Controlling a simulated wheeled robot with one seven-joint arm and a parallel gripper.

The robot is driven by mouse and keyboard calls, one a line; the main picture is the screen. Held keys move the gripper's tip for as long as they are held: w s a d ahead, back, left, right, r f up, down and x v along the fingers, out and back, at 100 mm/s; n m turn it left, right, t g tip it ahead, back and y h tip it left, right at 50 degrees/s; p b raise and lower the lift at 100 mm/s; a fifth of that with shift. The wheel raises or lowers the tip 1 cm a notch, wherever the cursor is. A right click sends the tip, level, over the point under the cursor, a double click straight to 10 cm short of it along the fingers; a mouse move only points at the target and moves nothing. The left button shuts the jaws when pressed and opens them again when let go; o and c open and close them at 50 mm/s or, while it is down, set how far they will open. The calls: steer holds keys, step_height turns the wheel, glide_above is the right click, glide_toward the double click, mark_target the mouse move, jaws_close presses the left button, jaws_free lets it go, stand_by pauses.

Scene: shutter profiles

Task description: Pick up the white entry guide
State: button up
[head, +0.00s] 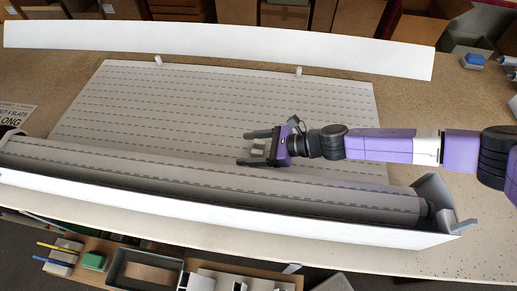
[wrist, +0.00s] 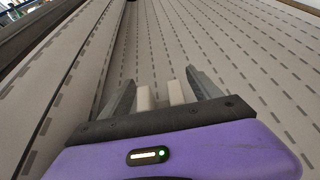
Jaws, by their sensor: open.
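I cannot clearly pick out the white entry guide. Two small whitish pegs, a left one (head: 158,60) and a right one (head: 298,71), stand at the far edge of the slatted curtain (head: 220,105). A small grey piece (head: 465,226) sits at the right end of the long shutter box (head: 230,212). My gripper (head: 257,147) is open above the curtain, pointing left, just behind the box's roller. The wrist view shows its dark fingers (wrist: 160,85) apart, with two pale blocks between them. No separate held object is clear.
A long white panel (head: 220,48) lies along the back of the table (head: 480,130). A blue item (head: 473,60) is at the far right. Below the front edge are a grey tray (head: 145,270) and a green block (head: 95,261). The table's right side is largely clear.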

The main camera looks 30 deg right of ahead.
steer(key=shift+c, duration=0.2)
steer(key=c, duration=1.4)
steer(key=shift+s+r+p, duration=0.1)
steer(key=shift+r+p, duration=0.65)
steer(key=shift+r, duration=9.25)
